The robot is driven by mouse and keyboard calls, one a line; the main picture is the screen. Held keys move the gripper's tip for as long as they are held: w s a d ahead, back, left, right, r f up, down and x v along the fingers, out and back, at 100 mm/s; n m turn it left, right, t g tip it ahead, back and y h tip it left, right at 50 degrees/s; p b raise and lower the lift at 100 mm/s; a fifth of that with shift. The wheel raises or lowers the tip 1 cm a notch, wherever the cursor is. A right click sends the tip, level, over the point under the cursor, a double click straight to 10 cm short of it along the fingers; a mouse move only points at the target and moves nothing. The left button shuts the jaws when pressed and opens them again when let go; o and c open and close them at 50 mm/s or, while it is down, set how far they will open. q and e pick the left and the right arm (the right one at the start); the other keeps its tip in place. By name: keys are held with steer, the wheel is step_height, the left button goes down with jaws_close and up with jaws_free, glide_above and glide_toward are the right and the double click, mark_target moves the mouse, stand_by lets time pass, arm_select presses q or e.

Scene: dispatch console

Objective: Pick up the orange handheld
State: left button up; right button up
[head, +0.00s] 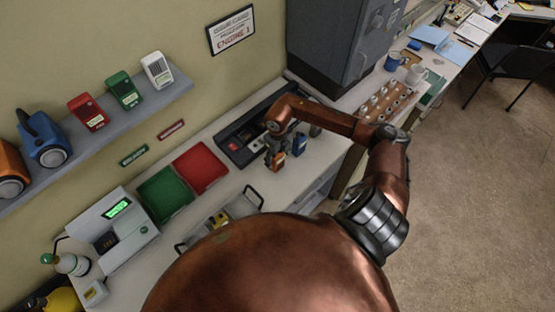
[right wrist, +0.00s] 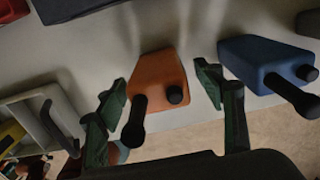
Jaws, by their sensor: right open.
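The orange handheld (right wrist: 158,75) stands on the pale counter, its black antenna and knob towards the camera in the right wrist view. In the head view the orange handheld (head: 278,162) shows small, partly covered by my gripper. My right gripper (right wrist: 161,88) is open, with one green finger on each side of the orange handheld; I cannot tell whether either finger touches it. In the head view the right gripper (head: 275,148) is over the counter. A blue handheld (right wrist: 262,60) stands just right of the right finger. My left gripper is not in view.
The blue handheld (head: 299,146) is close beside the orange one. A black console unit (head: 240,158) lies behind. A red tray (head: 201,167), a green tray (head: 164,195) and a metal carrier with handles (head: 235,209) are to the left. A grey cabinet (head: 340,40) stands beyond.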

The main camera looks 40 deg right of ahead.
steer(key=shift+w, duration=0.15)
steer(key=shift+c, duration=1)
steer(key=c, duration=0.8)
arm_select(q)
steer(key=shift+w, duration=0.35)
arm_select(e)
steer(key=c, duration=0.5)
